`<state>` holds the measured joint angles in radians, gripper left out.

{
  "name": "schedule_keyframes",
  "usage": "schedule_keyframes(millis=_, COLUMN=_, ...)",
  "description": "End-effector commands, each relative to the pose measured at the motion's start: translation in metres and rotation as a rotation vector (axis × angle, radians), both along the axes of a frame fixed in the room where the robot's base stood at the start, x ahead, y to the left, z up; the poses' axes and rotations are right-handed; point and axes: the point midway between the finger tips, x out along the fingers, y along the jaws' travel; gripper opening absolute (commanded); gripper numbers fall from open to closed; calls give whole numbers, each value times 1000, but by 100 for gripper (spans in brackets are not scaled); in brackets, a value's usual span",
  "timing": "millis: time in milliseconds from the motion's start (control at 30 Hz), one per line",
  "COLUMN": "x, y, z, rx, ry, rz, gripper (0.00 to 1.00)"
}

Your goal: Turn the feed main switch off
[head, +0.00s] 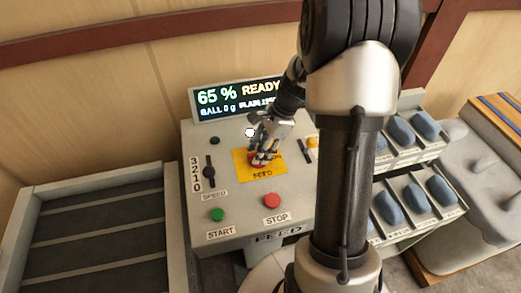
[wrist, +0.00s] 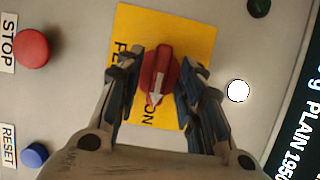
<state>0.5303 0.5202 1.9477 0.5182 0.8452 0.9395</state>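The feed main switch is a red rotary knob (wrist: 161,70) on a yellow plate (wrist: 180,22), with a white mark on its handle pointing toward the letters "ON" in the wrist view. In the head view the yellow plate (head: 272,178) lies mid-panel, with the knob largely hidden under my gripper (head: 262,157). My gripper (wrist: 160,72) is open, its two fingers on either side of the knob. The fingers stand apart from the narrow raised handle; whether they touch the knob's round base is unclear. Part of the plate's lettering is hidden.
The panel also holds a green START button (head: 217,215), a red STOP button (head: 271,201), a speed slider (head: 210,172) and a blue RESET button (wrist: 34,155). A display (head: 236,98) reading 65 % READY stands behind. Bins with blue pillows (head: 402,132) are at right.

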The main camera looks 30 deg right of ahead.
Motion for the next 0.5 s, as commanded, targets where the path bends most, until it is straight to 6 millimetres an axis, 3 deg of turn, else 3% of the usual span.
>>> schedule_keyframes(millis=167, x=0, y=0, z=0, rx=0, ry=1, rz=0, gripper=34)
schedule_keyframes(millis=500, x=0, y=0, z=0, rx=0, ry=1, rz=0, gripper=11)
